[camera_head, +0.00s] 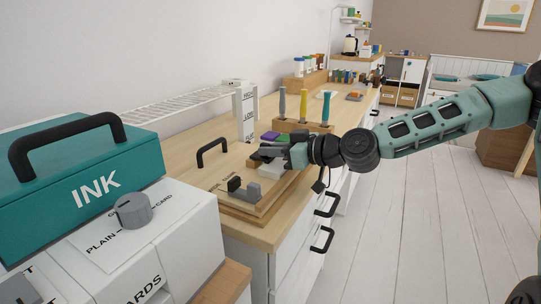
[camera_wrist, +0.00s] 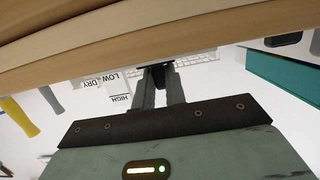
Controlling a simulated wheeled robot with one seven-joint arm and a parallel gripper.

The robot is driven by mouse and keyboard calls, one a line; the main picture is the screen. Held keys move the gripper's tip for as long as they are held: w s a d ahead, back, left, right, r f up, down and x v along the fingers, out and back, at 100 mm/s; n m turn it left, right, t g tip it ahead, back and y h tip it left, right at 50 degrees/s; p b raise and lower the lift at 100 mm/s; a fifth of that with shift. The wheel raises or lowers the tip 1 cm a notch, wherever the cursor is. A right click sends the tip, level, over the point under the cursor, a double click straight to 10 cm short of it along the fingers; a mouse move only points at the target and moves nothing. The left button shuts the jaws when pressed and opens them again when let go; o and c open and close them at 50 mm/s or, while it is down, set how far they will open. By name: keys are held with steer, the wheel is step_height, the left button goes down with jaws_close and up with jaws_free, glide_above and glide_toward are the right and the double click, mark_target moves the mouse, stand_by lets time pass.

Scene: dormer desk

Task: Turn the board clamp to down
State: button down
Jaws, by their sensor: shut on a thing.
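The wooden board (camera_head: 259,209) lies at the desk's front edge. A grey-and-black clamp fitting (camera_head: 246,193) sits on its near end, beside small printed labels too blurred to read. My gripper (camera_head: 270,153) reaches in from the right, low over the far part of the board. Its fingers (camera_wrist: 158,84) are shut on a small dark piece, apparently the board clamp's handle. The fingers hide most of that piece, so the clamp's exact position cannot be told. In the wrist view the board's edge (camera_wrist: 100,48) runs close across the top.
A teal INK box (camera_head: 85,180) and a white unit with a grey knob (camera_head: 133,210) stand at the near left. A rack of upright tools (camera_head: 302,127) stands behind my gripper. A black handle (camera_head: 212,150) and a wire shelf (camera_head: 165,107) are to the left.

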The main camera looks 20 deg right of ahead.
steer(key=shift+f, duration=0.1)
stand_by(0.5)
steer(key=c, duration=1.4)
jaws_free()
steer(key=shift+c, duration=0.2)
steer(key=shift+d, duration=0.1)
steer(key=p+v, duration=0.3)
steer(key=v, duration=1.4)
steer(key=shift+s+f+p, duration=0.2)
steer(key=shift+f+p, duration=0.15)
steer(key=shift+d, duration=0.15)
